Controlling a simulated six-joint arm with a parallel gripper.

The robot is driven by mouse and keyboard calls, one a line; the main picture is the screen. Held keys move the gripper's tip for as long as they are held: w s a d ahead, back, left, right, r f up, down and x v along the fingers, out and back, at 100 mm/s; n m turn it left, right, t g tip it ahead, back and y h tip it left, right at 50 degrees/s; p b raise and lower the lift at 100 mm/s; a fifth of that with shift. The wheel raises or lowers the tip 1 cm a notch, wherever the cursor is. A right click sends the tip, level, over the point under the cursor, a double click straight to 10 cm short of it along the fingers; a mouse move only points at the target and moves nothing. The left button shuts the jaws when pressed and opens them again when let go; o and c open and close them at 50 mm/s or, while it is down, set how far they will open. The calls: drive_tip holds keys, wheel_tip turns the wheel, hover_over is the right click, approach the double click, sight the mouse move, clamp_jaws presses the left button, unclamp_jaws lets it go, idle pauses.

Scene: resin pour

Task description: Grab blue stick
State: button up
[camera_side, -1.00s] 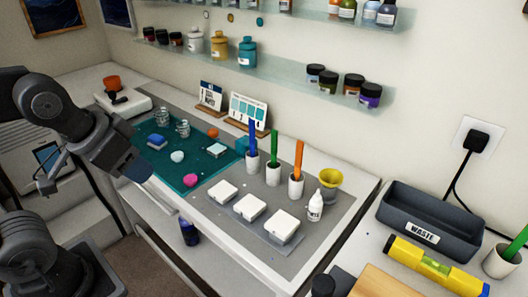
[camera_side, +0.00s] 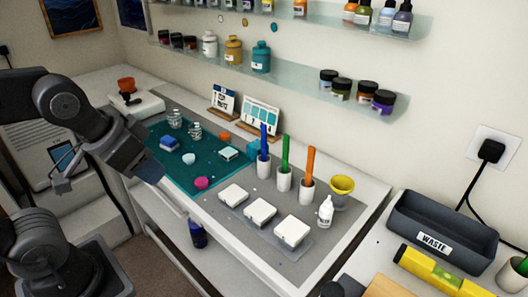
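The blue stick (camera_side: 264,138) stands upright in a small white cup (camera_side: 263,167) on the grey mat. A green stick (camera_side: 285,150) and an orange stick (camera_side: 309,163) stand in similar cups to its right. My gripper (camera_side: 150,171) hangs at the left, over the front left edge of the teal mat. It is well apart from the blue stick. Its fingers are dark and seen at an angle, so I cannot tell whether they are open. The lower end of the blue stick is hidden in its cup.
White square blocks (camera_side: 261,213), a white bottle (camera_side: 326,211) and a yellow cup (camera_side: 341,187) stand near the stick cups. Small pieces lie on the teal mat (camera_side: 184,180). Cards (camera_side: 261,112) stand behind. Glass shelves (camera_side: 290,73) overhang the back.

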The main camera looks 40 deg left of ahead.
drive_tip(key=shift+r, duration=0.1)
drive_tip(key=w+r+n+g+y, duration=0.15)
drive_tip(key=w+r+n, duration=0.25)
drive_tip(key=w, duration=0.4)
drive_tip(key=w+r+n+g, duration=0.2)
drive_tip(key=w+r+n, duration=0.25)
drive_tip(key=w, duration=0.45)
drive_tip(key=n+g+y, duration=0.2)
drive_tip(key=n, duration=0.8)
approach(264, 125)
drive_tip(key=shift+m, duration=0.25)
drive_tip(key=x, duration=1.2)
drive_tip(key=shift+w+a+f, duration=0.1)
drive_tip(key=shift+f, duration=0.15)
clamp_jaws()
